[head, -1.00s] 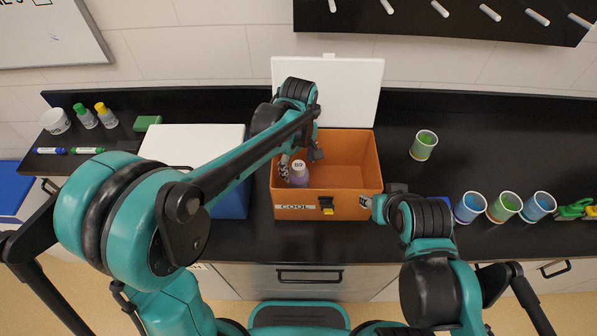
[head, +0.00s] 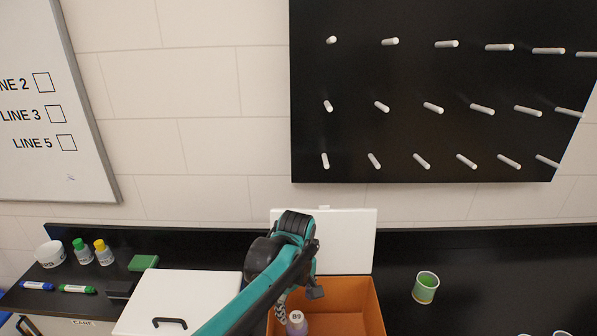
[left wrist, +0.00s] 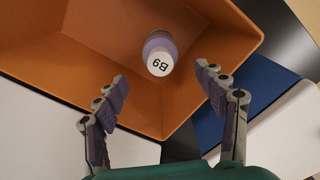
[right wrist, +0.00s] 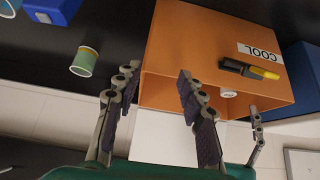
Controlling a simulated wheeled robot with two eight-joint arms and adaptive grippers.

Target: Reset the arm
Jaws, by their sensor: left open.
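My left gripper (head: 298,289) hangs over the orange box (head: 351,298), whose white lid stands open behind it. A bottle with a white cap marked B9 (head: 296,316) stands inside the box. In the left wrist view my left gripper (left wrist: 162,76) is open, with the bottle (left wrist: 160,53) just beyond its spread fingertips and nothing between its fingers. My right gripper (right wrist: 158,70) is out of the head view. In the right wrist view it is open and empty, its fingers in front of the box (right wrist: 185,40), which has a COOL label.
A white-lidded container (head: 180,297) stands left of the box. Green and yellow-capped bottles (head: 92,253), markers and a green block (head: 143,262) lie farther left. A green cup (head: 425,288) stands right of the box. A black peg board (head: 440,130) hangs above.

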